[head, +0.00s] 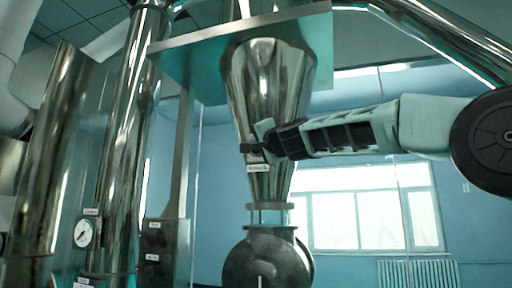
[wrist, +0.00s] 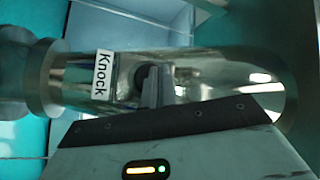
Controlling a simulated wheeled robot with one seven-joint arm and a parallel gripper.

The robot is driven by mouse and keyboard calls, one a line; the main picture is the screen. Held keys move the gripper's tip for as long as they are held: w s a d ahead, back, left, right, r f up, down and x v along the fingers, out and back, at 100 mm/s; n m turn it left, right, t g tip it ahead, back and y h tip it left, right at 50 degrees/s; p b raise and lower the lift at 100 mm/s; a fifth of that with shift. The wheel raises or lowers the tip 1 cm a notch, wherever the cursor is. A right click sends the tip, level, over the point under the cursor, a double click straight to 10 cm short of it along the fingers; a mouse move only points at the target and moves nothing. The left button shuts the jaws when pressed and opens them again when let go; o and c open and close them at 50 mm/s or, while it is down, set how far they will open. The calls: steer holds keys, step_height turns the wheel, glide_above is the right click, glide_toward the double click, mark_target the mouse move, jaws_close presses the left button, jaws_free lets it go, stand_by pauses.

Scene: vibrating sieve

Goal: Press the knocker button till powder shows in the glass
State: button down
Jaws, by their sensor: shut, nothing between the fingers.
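The knocker is on the side of a shiny steel hopper cone (head: 265,75), above a label reading "Knock" (wrist: 102,73). A dark round part, which looks like the knocker button (wrist: 140,77), shows beside the label in the wrist view, partly hidden by the fingers. My gripper (head: 254,146) is shut and empty, its tips at the button; I cannot tell if they touch or press it. The sight glass (head: 267,216) is a short clear section between two flanges under the cone. It looks pale bluish, and I see no clear powder in it.
A dark rounded metal housing (head: 268,262) sits below the glass. A flat plate (head: 240,50) surrounds the hopper top. Steel pipes (head: 130,130), a gauge (head: 84,233) and a labelled control box (head: 162,250) stand at left. A window (head: 370,205) is behind.

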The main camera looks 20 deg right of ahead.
steer(key=shift+w+d, duration=0.1)
stand_by(0.7)
steer(key=shift+w+d, duration=0.2)
steer(key=shift+w, duration=0.05)
steer(key=shift+w+d, duration=0.55)
steer(key=shift+w, duration=0.15)
stand_by(1.3)
steer(key=shift+s+a, duration=0.7)
steer(key=shift+s, duration=0.25)
steer(key=shift+s+a, duration=0.1)
steer(key=s+a, duration=0.1)
steer(key=s, duration=0.1)
steer(key=s+a, duration=0.2)
steer(key=shift+p, duration=0.35)
stand_by(0.8)
